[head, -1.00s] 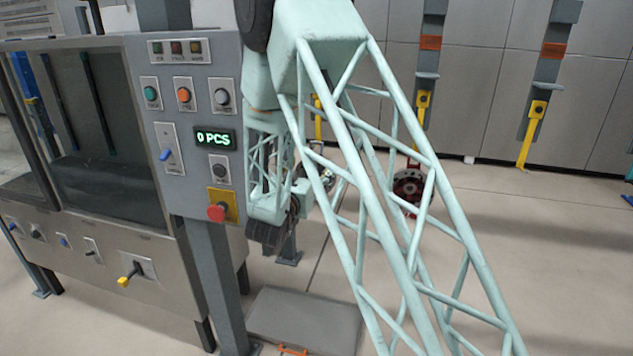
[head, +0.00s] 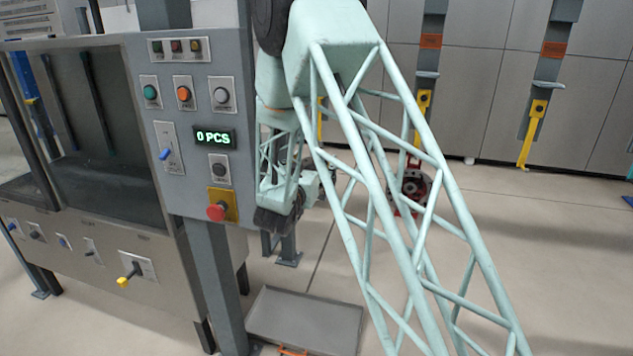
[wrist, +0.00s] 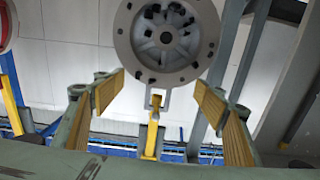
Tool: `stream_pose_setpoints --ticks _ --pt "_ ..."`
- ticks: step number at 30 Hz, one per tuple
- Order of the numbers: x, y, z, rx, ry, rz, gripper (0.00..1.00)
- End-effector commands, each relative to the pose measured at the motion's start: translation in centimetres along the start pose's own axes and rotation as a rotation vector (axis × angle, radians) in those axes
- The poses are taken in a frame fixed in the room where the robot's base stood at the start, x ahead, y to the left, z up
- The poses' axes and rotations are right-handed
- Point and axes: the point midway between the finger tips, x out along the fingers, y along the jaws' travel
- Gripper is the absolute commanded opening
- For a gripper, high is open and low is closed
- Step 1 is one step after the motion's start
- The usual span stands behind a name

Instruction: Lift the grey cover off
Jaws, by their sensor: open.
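The grey cover (wrist: 166,72) shows in the wrist view as a round grey casting with a hole-studded rim and dark spots inside. Its loop-shaped tab meets a yellow hook (wrist: 153,132), and the cover appears to hang from it. My gripper (wrist: 158,92) is open and empty. Its two ribbed, tan-padded fingers stand left and right of the tab, apart from it. The distance in depth between fingers and cover is hard to judge. In the head view my arm hides most of this area, and I cannot pick out the cover clearly.
A red round part (head: 421,190) hangs on another hook; a red rim (wrist: 6,25) shows in the wrist view. More yellow hooks (head: 532,130) hang at right. The control panel (head: 197,110) stands close left of my arm. A grey tray (head: 305,318) lies below.

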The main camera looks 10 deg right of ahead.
Motion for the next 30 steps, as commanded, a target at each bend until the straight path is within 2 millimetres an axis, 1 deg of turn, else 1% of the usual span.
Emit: stream_pose_setpoints --ticks 1,3,9,27,30 --pt "0.7 0.1 0.1 0.001 0.001 0.001 0.65" --pt "1.4 0.1 0.1 0.0 0.002 0.001 0.65" --pt "2.7 0.0 0.1 0.0 0.0 0.001 0.65" --pt "2.8 0.0 0.0 0.0 0.0 0.0 0.65" --pt "2.8 0.0 0.0 0.0 0.0 0.0 0.56"
